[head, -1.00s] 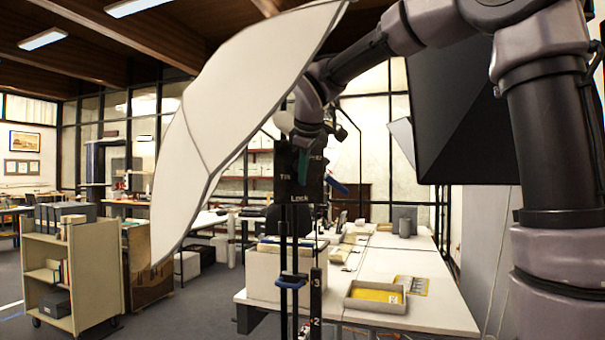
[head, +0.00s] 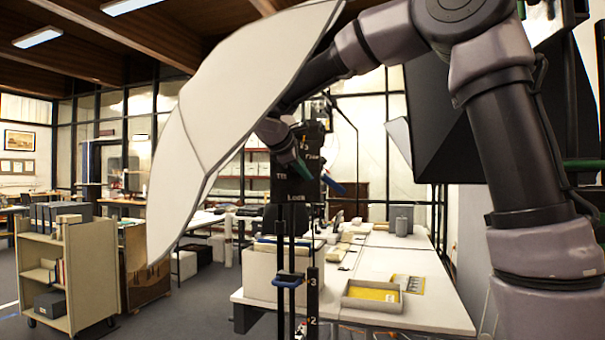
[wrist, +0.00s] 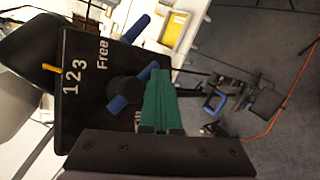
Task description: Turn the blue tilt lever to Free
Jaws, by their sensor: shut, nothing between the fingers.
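A black panel (head: 294,190) on an upright post carries the labels Tilt, Lock and Free. In the wrist view the panel (wrist: 85,110) also shows 1, 2, 3 and Free. There a blue bar (wrist: 117,105) lies at a slant by a round black hub, partly behind my fingers; its other end shows above them. Another blue handle (wrist: 136,28) sticks out past the panel edge; in the head view a blue handle (head: 333,185) shows right of the panel. My gripper (head: 302,168) has green fingers, shut and empty, before the panel; they also fill the wrist view's middle (wrist: 160,98). Contact cannot be told.
A large white sheet (head: 235,110) stands left of my arm. A black hood (head: 440,130) is at the right. A table (head: 430,305) bears a tray (head: 372,308) and box (head: 262,280). A cart (head: 70,270) stands left on open floor.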

